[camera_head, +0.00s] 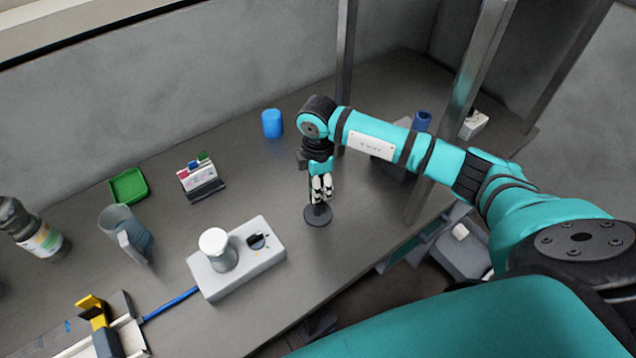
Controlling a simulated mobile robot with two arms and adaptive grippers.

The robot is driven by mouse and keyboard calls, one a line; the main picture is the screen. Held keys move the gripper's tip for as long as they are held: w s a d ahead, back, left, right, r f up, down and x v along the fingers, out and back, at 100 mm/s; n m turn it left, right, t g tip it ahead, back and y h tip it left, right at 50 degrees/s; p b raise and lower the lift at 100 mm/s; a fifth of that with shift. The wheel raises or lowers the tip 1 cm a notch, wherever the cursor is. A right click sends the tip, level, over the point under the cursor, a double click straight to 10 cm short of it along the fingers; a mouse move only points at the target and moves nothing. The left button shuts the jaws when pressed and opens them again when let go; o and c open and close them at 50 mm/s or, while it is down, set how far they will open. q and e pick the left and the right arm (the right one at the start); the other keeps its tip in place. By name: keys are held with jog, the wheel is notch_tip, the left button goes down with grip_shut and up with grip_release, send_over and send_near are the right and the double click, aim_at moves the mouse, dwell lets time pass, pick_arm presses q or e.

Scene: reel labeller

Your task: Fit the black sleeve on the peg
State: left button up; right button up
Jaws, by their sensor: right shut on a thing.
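My right gripper (321,189) points down over the table and is shut, with the black sleeve between its fingers. The sleeve is mostly hidden by the fingers and only a little dark surface shows. Directly below the fingertips is a dark round base (318,215), standing flat on the table, which looks like the foot of the peg. The peg's upper part is hidden by the gripper. I cannot tell whether the sleeve is around the peg or above it. My left gripper is not in view.
A grey box (262,270) with a white knob and black switch stands front left of the base. A blue cylinder (272,123), a card holder (203,185), a green tray (128,188) and a grey mug (127,236) stand farther left. Metal posts (466,85) rise at the right.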

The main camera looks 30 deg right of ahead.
jog(key=shift+f+b, duration=2.15)
jog(key=shift+f, duration=1)
jog(key=o, duration=1.3)
notch_tip(320, 180, up, 12)
jog(key=shift+r, duration=0.1)
